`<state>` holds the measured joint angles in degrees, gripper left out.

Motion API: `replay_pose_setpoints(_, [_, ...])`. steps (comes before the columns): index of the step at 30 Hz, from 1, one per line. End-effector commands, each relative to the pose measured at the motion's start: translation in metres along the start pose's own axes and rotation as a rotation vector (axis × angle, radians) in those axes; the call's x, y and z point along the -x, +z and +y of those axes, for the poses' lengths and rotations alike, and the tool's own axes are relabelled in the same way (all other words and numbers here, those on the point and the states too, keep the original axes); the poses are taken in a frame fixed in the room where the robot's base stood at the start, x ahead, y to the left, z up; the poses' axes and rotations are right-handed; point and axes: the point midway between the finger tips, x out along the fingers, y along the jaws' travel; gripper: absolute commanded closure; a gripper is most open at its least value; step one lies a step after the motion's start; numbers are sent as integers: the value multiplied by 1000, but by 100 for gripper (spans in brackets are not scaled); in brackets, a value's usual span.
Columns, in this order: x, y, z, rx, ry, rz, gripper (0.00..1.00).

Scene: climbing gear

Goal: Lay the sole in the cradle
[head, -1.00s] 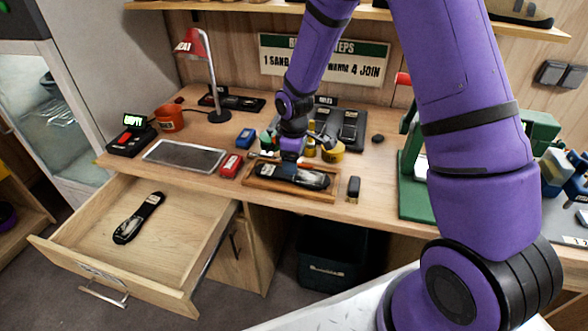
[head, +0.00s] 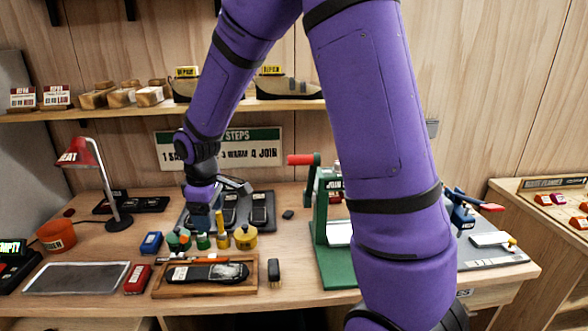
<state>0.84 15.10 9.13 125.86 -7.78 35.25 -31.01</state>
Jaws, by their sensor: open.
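A wooden tray (head: 159,288), which may be the cradle, lies near the front edge of the bench in the head view. A dark, sole-shaped piece with a grey, scuffed patch (head: 228,271) lies in it. Several dark soles (head: 259,211) rest on a dark rack (head: 269,226) behind, partly hidden by my arm. My gripper (head: 203,222) points down behind the tray, by the small jars and in front of the rack. It is open, and I see nothing held in it. Its fingertips are small and partly hidden, and its exact height is unclear.
A yellow pot (head: 245,238) and small jars stand close to my gripper. A red block (head: 138,279), blue block (head: 151,243) and dark brush (head: 273,272) flank the tray. A green press (head: 320,215) stands right, a red lamp (head: 77,153) left. A shelf (head: 150,107) runs above.

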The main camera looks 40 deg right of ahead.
Motion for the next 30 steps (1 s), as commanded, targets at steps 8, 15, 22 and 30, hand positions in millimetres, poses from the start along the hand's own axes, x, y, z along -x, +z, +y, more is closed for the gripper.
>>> replay_pose_setpoints(8, [92,50,-19,-207,83,71,26])
replay_pose_setpoints(15, [150,98,-47,-386,126,147,26])
replay_pose_setpoints(22, [189,148,-82,-554,144,236,26])
replay_pose_setpoints(30, [212,198,-121,-722,135,337,26])
